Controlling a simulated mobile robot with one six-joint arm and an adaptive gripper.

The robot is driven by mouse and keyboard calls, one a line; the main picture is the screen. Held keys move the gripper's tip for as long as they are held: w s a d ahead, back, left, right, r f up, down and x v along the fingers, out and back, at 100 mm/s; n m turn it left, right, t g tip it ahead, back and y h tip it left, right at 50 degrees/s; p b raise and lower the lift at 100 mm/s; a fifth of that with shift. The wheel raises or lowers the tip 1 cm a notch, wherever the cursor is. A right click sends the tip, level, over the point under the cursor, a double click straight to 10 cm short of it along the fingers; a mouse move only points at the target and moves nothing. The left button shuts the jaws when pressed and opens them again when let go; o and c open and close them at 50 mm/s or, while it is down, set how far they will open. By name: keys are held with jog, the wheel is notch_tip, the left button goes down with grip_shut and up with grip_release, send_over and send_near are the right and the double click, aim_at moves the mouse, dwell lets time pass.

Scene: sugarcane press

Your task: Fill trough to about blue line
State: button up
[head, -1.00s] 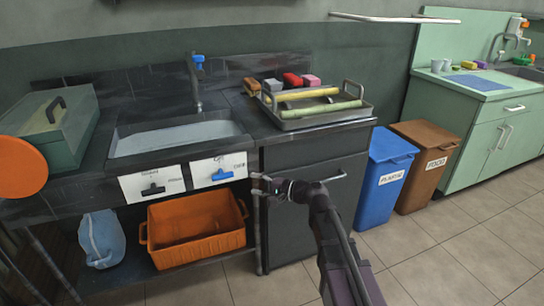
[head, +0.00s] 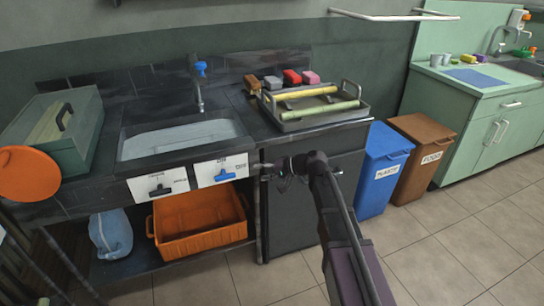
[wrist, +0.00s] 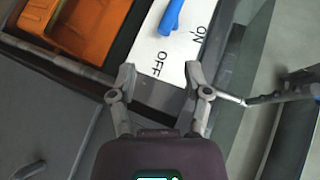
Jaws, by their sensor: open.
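The trough (head: 140,147) is a pale basin set in the dark counter. I cannot make out a blue line in it or tell its water level. A tap with a blue knob (head: 201,68) stands behind it. On the counter front, a white panel (head: 208,167) carries a blue lever (head: 225,175). In the wrist view the blue lever (wrist: 171,17) shows beside the words ON and OFF. Another white panel (head: 145,184) carries a black lever (head: 160,189). My gripper (head: 268,168) is open and empty, right of the blue lever and apart from it; its fingers (wrist: 160,72) point toward the OFF edge.
An orange crate (head: 200,240) and a blue jug (head: 110,235) stand on the lower shelf. A metal tray (head: 300,124) with cane stalks is right of the trough. A green box (head: 75,150) and orange disc (head: 28,174) are left. Bins stand right, with open floor before them.

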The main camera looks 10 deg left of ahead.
jog(key=shift+w+d+r+n+g+h+p, duration=0.45)
jog(key=shift+w+d+r+n+h+p, duration=0.3)
jog(key=shift+p, duration=0.8)
jog(key=shift+w+d+r+n+g+h+p, duration=0.5)
jog(key=shift+w+d+n+h+p, duration=0.35)
jog(key=shift+p, duration=0.65)
jog(key=shift+a, duration=0.15)
jog(key=shift+s, duration=0.1)
jog(key=s+d+f+m+h, duration=0.1)
jog(key=s+d+f+h, duration=0.15)
jog(key=s+d, duration=0.55)
jog(key=s+d+f+m+h, duration=0.15)
jog(key=s+d+h, duration=0.25)
jog(key=s+d, duration=0.4)
jog(key=s+d+f+m+h, duration=0.1)
jog(key=s+d+f+h, duration=0.25)
jog(key=s+d, duration=0.45)
notch_tip(320, 180, up, 22)
jog(key=w+d+p, duration=0.1)
jog(key=w+p, duration=0.1)
jog(key=p, duration=1.9)
jog(key=shift+w+d, duration=0.2)
jog(key=shift+w, duration=0.05)
